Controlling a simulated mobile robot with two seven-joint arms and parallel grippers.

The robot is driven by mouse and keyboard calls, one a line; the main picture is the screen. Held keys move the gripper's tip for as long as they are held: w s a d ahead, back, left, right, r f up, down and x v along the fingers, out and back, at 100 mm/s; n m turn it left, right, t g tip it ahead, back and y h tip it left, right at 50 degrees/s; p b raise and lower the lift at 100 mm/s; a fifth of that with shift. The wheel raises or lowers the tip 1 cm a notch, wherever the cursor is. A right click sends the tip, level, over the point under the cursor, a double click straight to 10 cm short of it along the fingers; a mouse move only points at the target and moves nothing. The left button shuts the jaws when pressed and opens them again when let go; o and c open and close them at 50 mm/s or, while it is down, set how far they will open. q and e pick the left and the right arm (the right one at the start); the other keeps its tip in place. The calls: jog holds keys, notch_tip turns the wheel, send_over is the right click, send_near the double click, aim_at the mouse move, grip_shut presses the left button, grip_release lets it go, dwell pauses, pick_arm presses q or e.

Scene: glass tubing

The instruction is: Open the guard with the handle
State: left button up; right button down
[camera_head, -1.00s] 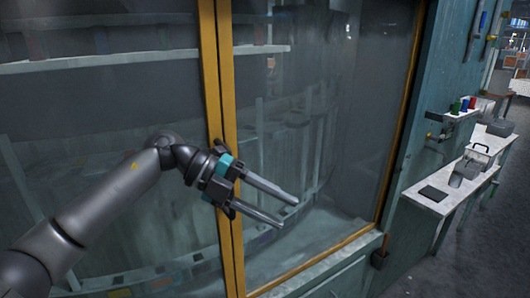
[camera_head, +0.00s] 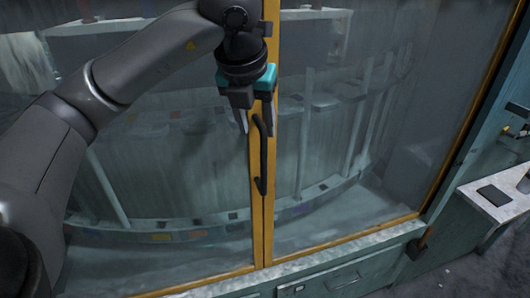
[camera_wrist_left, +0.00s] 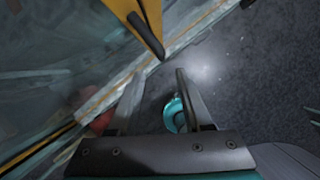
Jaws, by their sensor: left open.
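The guard is a glass front with yellow frames (camera_head: 257,228); its two panels meet at a closed upright seam. A dark bar handle (camera_head: 261,165) stands upright on the frame at this seam. The handle also shows in the wrist view (camera_wrist_left: 146,32), at the top, beyond the fingertips. My left gripper (camera_head: 255,128) points down at the handle's upper end in the head view. Its fingers (camera_wrist_left: 157,88) are apart with nothing held between them. I cannot tell whether a finger touches the handle. My right gripper is not in view.
A grey-green sill (camera_head: 340,259) runs below the glass. A white side bench (camera_head: 500,205) with a dark flat pad (camera_head: 494,195) stands at the right. In the wrist view, a teal round object (camera_wrist_left: 176,113) shows below, beyond the fingers, over grey floor.

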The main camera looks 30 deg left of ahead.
aim_at(262, 149)
pick_arm(q)
jog(key=p+x, duration=0.1)
jog(key=x, duration=0.9)
jog(key=shift+w+f, duration=0.1)
jog(key=shift+f, duration=0.1)
grip_shut()
dwell(1.0)
